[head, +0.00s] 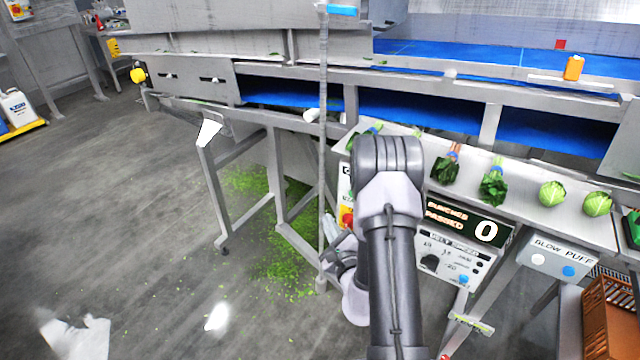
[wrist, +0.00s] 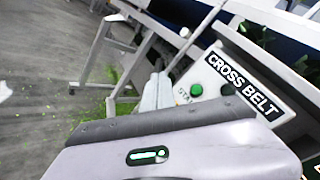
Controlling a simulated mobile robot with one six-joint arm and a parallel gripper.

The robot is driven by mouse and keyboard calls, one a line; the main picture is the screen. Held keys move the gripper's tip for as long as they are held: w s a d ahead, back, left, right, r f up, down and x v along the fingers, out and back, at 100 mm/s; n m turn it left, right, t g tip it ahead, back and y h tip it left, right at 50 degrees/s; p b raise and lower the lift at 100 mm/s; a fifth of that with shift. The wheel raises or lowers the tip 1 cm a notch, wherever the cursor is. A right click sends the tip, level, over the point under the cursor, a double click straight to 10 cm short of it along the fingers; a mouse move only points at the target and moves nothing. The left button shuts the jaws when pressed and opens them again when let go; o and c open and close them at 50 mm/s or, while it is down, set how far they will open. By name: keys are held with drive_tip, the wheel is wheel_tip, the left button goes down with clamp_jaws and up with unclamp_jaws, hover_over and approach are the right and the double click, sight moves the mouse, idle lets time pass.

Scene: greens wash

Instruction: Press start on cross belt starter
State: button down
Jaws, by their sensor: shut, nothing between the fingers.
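The cross belt starter is a pale box with a black "CROSS BELT" label (wrist: 245,85) in the wrist view. A green button (wrist: 197,90) sits on it beside partly hidden lettering that begins "STA". A darker round control (wrist: 228,89) is to its right. In the head view only a sliver of the starter (head: 346,188) shows left of my arm, with a yellow and red part (head: 347,217) on it. My gripper (wrist: 158,82) is shut and empty, its fingertips left of the green button in the picture. In the head view my gripper (head: 331,228) is partly hidden by my arm; contact cannot be told.
Greens lie on the sloped shelf (head: 522,198) above. A thin upright post (head: 323,130) stands close to my gripper. Floor is open at left.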

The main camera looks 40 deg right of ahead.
drive_tip(key=w+d+p, duration=0.2)
drive_tip(key=w+d, duration=0.1)
drive_tip(key=d, duration=0.6)
drive_tip(key=shift+f+h, duration=0.25)
drive_tip(key=shift+h, duration=0.05)
idle(2.0)
drive_tip(key=shift+w+d, duration=0.1)
drive_tip(key=shift+d, duration=0.25)
drive_tip(key=shift+w+d, duration=0.15)
drive_tip(key=shift+d, duration=0.25)
idle(0.6)
idle(0.4)
drive_tip(key=shift+s+a, duration=0.3)
drive_tip(key=shift+a, duration=0.5)
